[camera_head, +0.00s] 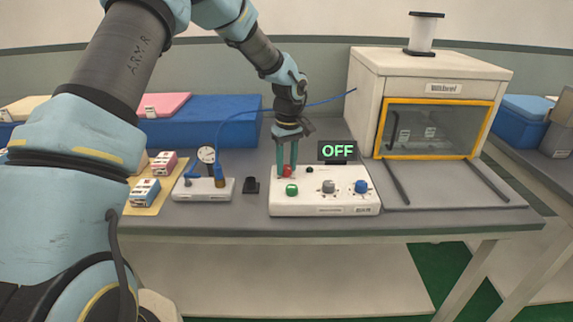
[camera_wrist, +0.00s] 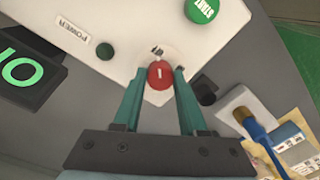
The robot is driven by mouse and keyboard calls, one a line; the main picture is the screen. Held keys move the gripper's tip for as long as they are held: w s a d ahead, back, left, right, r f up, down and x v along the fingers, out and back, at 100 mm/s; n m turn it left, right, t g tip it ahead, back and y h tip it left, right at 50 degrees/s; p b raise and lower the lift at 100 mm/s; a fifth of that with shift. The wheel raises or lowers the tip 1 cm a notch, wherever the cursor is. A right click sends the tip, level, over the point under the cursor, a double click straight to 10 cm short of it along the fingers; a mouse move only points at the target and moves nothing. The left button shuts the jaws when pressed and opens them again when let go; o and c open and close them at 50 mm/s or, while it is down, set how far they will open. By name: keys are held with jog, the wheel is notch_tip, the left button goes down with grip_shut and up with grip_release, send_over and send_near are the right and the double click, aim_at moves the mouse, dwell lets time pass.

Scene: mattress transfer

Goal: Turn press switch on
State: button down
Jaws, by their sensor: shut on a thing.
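The white control box (camera_head: 325,204) stands on the grey bench below my gripper (camera_head: 286,173). A red switch marked "I" (camera_wrist: 161,75) is at the box's left back corner in the head view, between my teal fingertips. My gripper is shut on this red switch, with a finger on each side. The switch also shows as a small red patch in the head view (camera_head: 287,172). A black display (camera_head: 338,151) behind the box reads "OFF" in green. The wrist view shows a "POWER" label (camera_wrist: 72,29) and a green "START" button (camera_wrist: 201,10).
A green, a grey and a blue knob (camera_head: 361,187) sit on the box's front. A small gauge stand (camera_head: 203,188) and a black block (camera_head: 251,185) stand to the left. A white cabinet (camera_head: 420,75) with a yellow-framed window is at the right. Blue bins line the back.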

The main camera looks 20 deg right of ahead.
jog(key=shift+m, duration=0.3)
jog(key=m+b, duration=0.1)
jog(key=m, duration=1.2)
jog(key=shift+s+m, duration=0.1)
jog(key=shift+m, duration=2)
jog(key=shift+t, duration=0.3)
jog(key=shift+c, duration=2.3)
grip_release()
jog(key=shift+r, duration=0.1)
